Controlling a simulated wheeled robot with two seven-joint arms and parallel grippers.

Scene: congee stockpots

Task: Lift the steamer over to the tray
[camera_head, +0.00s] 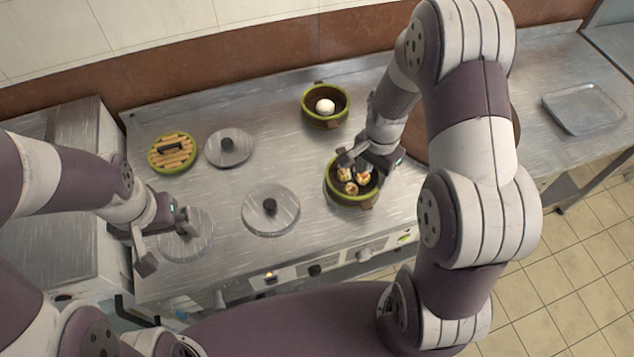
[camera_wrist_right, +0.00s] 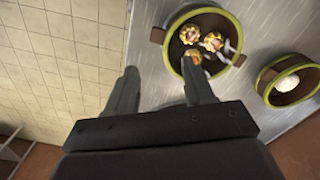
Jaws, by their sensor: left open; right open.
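A round green-rimmed steamer (camera_head: 334,190) with several yellow dumplings stands on the steel counter in the head view; it also shows in the wrist view (camera_wrist_right: 172,62). My right gripper (camera_head: 354,162) is open above its far part, hiding some of it. In the wrist view my right gripper's fingers (camera_wrist_right: 160,78) are apart with nothing between them, and one tip overlaps the steamer's edge; I cannot tell whether they touch. A second steamer (camera_head: 325,118) holding a white bun stands further back. The grey metal tray (camera_head: 584,108) lies empty at far right. My left gripper (camera_head: 166,243) is open and empty at the left.
Round metal lids (camera_head: 284,209) (camera_head: 229,147) lie on the counter, with another disc (camera_head: 190,240) under my left gripper. A green-rimmed slatted lid (camera_head: 172,152) is at the back left. A brown round surface (camera_head: 418,148) lies partly behind my right arm, between steamer and tray.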

